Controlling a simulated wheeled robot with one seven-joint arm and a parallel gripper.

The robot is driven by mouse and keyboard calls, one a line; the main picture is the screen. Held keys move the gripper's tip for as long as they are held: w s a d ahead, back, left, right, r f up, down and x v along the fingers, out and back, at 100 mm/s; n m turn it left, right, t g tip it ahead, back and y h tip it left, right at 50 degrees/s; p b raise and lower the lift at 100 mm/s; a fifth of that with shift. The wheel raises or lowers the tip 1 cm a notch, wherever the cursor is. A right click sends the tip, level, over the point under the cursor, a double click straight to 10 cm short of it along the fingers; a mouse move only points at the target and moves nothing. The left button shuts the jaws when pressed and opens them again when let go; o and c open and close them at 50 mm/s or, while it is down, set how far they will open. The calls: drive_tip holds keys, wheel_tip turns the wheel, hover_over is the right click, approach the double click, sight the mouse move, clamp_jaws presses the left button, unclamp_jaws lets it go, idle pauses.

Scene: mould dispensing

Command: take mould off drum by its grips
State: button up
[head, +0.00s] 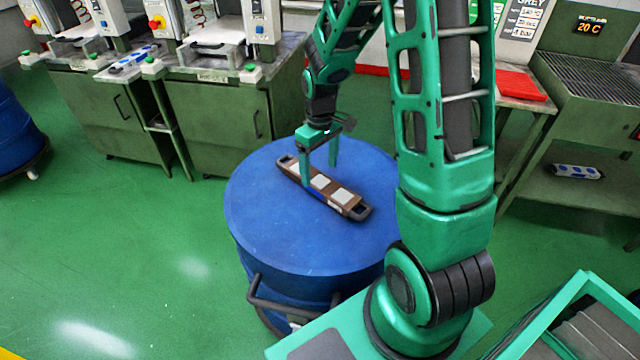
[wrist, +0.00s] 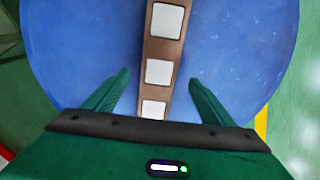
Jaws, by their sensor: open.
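A long brown mould (head: 325,187) with white square pads and a handle loop at each end lies on top of the blue drum (head: 265,235). My gripper (head: 319,172) is open above the mould's middle, with one finger on each side of it. In the wrist view the mould (wrist: 160,50) runs up between the two open fingers (wrist: 158,80), apart from both. The gripper holds nothing. In the wrist view the mould's lower end is hidden behind the gripper body, and its upper end is out of the picture.
Green cabinets (head: 215,125) with machines stand behind the drum at the left. A bench with a red tray (head: 520,86) and a grated table (head: 590,80) stand at the right. Another blue drum (head: 15,125) is at the far left. The green floor at left is clear.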

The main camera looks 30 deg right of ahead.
sight(320, 181)
wheel_tip(320, 181, down, 5)
drive_tip(key=shift+d+f, duration=0.1)
idle(0.3)
drive_tip(key=shift+w, duration=0.1)
drive_tip(key=c, duration=1.8)
drive_tip(key=shift+r, duration=0.2)
